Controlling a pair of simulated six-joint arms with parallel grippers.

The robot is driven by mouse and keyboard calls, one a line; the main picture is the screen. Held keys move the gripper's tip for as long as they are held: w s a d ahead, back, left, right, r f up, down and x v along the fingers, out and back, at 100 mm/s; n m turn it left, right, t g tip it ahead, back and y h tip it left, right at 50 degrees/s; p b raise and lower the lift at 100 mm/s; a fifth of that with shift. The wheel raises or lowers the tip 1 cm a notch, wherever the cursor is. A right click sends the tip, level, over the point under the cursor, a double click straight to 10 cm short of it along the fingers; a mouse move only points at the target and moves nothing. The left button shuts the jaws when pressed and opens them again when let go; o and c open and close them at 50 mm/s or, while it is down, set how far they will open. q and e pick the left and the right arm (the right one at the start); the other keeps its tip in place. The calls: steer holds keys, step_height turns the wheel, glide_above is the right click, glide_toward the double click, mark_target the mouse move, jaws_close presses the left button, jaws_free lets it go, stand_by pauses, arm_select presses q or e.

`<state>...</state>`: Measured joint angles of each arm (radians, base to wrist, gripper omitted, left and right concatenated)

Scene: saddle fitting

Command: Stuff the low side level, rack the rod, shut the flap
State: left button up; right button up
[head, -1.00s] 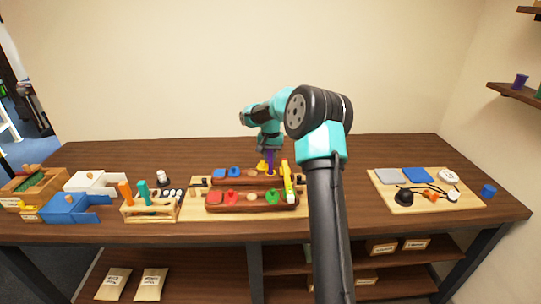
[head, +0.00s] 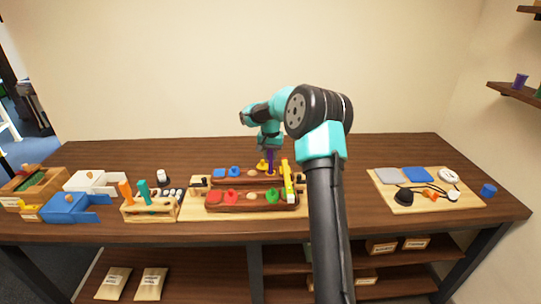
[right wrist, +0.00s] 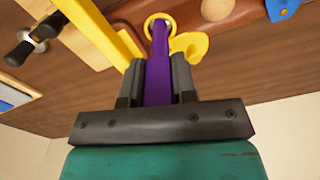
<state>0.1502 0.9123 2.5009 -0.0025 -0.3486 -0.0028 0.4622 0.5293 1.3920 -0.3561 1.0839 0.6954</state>
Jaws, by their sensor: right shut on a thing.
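My right gripper (head: 269,149) is shut on a purple rod (right wrist: 158,78), which points down at the back brown panel (head: 246,181). In the right wrist view, the rod's far end meets a yellow-rimmed opening (right wrist: 153,20) in the brown panel (right wrist: 232,18); how deep it sits is hidden. A yellow flap (right wrist: 190,46) stands out beside the opening, apart from it. The front brown panel (head: 238,206) carries red and green pieces. My left gripper is not in view.
A yellow bar (head: 287,181) crosses the panels at their right end. A wooden rack (head: 150,212) holds upright orange and teal tools at left, beside a blue box (head: 68,209). A board (head: 430,205) with pads and a black cord lies at right.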

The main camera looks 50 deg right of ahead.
steer(key=shift+r, duration=4)
